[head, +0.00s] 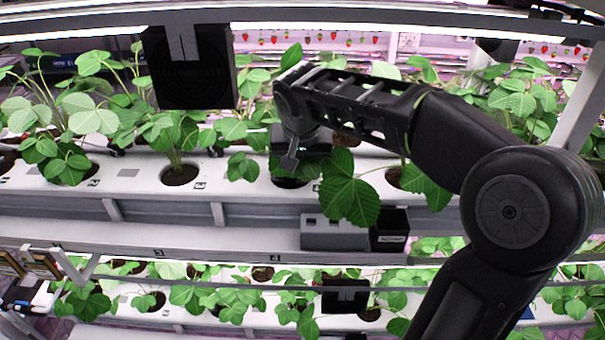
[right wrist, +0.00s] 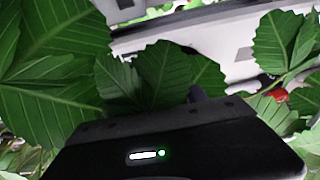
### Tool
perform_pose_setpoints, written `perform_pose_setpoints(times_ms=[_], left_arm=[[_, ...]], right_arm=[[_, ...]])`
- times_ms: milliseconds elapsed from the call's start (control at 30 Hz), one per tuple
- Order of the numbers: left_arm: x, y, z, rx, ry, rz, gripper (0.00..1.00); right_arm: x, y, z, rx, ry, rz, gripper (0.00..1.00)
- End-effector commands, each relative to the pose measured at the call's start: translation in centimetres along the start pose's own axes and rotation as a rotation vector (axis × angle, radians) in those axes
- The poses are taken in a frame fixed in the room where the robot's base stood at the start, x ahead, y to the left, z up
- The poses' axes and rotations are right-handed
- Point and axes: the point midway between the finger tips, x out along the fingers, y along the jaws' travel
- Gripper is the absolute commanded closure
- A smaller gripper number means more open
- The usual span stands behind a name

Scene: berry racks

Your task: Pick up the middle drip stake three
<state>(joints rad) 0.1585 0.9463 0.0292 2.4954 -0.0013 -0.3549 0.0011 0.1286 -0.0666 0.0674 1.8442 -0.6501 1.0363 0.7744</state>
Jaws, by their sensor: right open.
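I cannot pick out drip stake three for certain. Small dark pieces (head: 215,151) stand by the planting holes of the white trough (head: 130,182), too small to identify. My right arm reaches in from the right. My right gripper (head: 290,163) is low among the leaves over a middle planting hole, and it is open. In the right wrist view, the black gripper housing (right wrist: 185,150) with a lit strip fills the bottom. Large leaves (right wrist: 165,75) crowd around it and hide the fingertips and anything between them. My left gripper is not in view.
Strawberry plants (head: 180,135) fill the trough on both sides. A black panel (head: 190,68) hangs at the upper left. A grey box (head: 333,234) and a black box (head: 389,231) sit on the ledge below. A lower planted row (head: 105,305) runs underneath.

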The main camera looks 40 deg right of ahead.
Motion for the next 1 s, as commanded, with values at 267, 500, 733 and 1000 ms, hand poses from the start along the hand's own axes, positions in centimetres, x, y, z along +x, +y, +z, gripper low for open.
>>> perform_pose_setpoints(times_ms=[267, 500, 733, 1000], left_arm=[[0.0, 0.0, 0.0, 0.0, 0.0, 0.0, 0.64], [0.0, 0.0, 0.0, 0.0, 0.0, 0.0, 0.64], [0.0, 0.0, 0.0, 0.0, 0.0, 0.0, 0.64], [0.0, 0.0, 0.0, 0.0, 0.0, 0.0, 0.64]], right_arm=[[-0.05, -0.01, -0.01, 0.0, 0.0, 0.0, 0.51], [-0.05, -0.01, -0.01, 0.0, 0.0, 0.0, 0.67], [-0.05, -0.01, -0.01, 0.0, 0.0, 0.0, 0.86], [-0.05, -0.01, -0.01, 0.0, 0.0, 0.0, 1.0]])
